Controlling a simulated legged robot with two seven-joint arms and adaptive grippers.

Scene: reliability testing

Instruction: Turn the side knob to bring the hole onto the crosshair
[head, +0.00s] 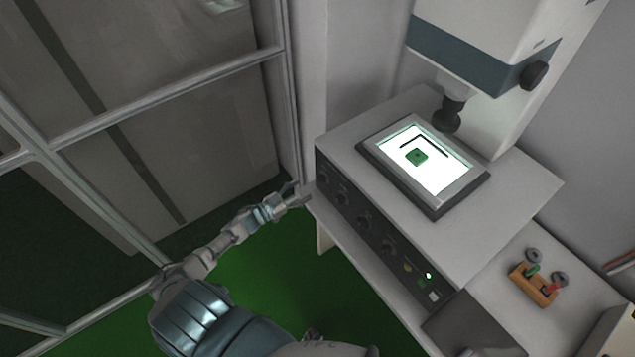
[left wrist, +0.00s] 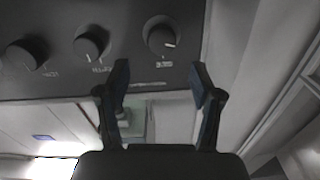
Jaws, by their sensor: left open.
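A measuring machine has a white bed (head: 525,185) with a lit stage (head: 432,180). On the stage lie a small green piece (head: 416,157) and a dark angled line. The piece's hole and a crosshair are too small to tell. A black knob (head: 534,75) sits on the side of the upper head. Several black knobs line the dark front panel, among them an end knob (head: 323,177), which appears to be the right-hand knob in the left wrist view (left wrist: 161,36). My left gripper (head: 298,193) is open and empty beside that panel end, fingertips (left wrist: 159,75) just below the knob, apart from it.
A glazed metal-framed partition (head: 285,90) stands close to the left of my left arm. A wooden block with red and green parts (head: 533,284) sits on the counter at right. The green floor is clear between the partition and the machine's bench.

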